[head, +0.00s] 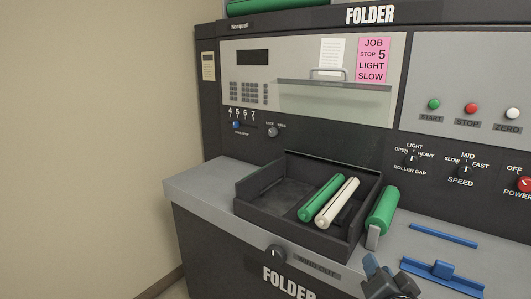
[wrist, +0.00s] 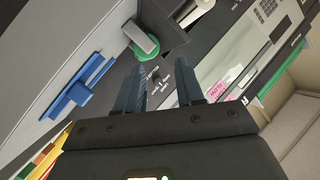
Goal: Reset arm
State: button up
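My gripper (wrist: 158,76) shows in the wrist view with its two dark fingers apart and nothing between them. In the head view my gripper (head: 388,272) is at the bottom edge, in front of the folder machine (head: 300,130); most of the arm is out of frame. It is near the green roller (head: 382,211) with a grey end, which lies on the grey ledge right of the black tray. That green roller also shows in the wrist view (wrist: 146,48), beyond the fingers.
A black tray (head: 262,212) on the ledge holds a green roller (head: 321,198) and a white roller (head: 338,202). A blue strip (head: 444,235) and a blue handled piece (head: 442,272) lie at right. Knobs and buttons line the panel. A bare wall (head: 90,130) stands left.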

jog(key=s+f+n+y, duration=0.1)
jog(key=s+f+n, duration=0.25)
jog(key=s, duration=0.85)
jog(key=s+f+n+y, duration=0.15)
jog(key=s+f, duration=0.25)
jog(key=s, duration=0.8)
jog(key=s+a+r+n, duration=0.1)
jog(key=s+r, duration=0.3)
jog(key=s, duration=0.6)
jog(key=s+r+n, duration=0.3)
jog(key=s+r, duration=0.1)
jog(key=s, duration=0.7)
jog(key=shift+a+r+g, duration=0.25)
jog(key=shift+a+g, duration=0.05)
jog(key=shift+a, duration=0.05)
jog(key=shift+s, duration=0.1)
